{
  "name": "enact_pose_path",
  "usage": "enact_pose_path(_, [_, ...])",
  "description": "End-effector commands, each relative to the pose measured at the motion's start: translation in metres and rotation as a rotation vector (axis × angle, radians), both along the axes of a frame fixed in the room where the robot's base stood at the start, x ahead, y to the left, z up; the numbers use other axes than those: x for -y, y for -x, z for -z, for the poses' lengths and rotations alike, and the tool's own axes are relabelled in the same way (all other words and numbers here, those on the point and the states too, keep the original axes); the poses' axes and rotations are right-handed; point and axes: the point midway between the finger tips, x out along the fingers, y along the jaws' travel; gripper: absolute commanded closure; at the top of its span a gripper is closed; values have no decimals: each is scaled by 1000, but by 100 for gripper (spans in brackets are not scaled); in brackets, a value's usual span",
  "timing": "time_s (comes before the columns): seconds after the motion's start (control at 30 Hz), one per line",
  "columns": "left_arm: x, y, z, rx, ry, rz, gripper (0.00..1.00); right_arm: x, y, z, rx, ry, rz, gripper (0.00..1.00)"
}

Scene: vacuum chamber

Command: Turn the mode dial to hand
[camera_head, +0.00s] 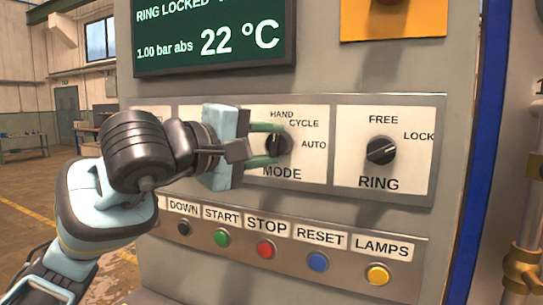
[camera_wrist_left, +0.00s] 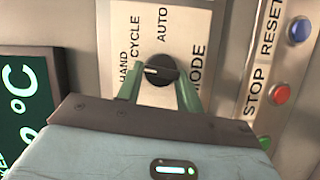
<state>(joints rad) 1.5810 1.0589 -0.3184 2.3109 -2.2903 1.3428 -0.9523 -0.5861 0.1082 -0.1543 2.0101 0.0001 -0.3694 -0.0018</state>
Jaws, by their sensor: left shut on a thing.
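The mode dial (camera_head: 277,146) is a round black knob on a white plate marked HAND, CYCLE, AUTO and MODE. It also shows in the left wrist view (camera_wrist_left: 158,69), where its white pointer mark faces left, towards the HAND word. My left gripper (camera_head: 275,143) has its two green fingers shut on the dial, one on each side. In the left wrist view the fingers (camera_wrist_left: 158,88) flank the knob. In the head view the fingers partly cover the knob, and its mark is hard to see. My right gripper is not in view.
The ring dial (camera_head: 381,151) sits on the plate to the right, its mark towards LOCK. A row of coloured buttons (camera_head: 265,249) runs below. A green display (camera_head: 212,35) above reads RING LOCKED and 22 °C. A blue post (camera_head: 482,130) edges the panel's right.

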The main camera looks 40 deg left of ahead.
Motion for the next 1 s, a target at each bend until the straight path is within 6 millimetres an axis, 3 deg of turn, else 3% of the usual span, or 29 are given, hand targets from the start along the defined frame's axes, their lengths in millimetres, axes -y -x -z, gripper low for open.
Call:
enact_pose_path(0.3, [0, 0, 4, 29, 130, 0, 86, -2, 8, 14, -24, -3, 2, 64])
enact_pose_path(0.87, [0, 0, 2, 36, 161, 1, 86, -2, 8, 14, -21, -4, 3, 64])
enact_pose_path(0.9, [0, 0, 2, 36, 162, 1, 60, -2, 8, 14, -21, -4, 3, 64])
enact_pose_path(1.0, [0, 0, 2, 36, 161, 0, 47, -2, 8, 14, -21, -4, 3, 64])
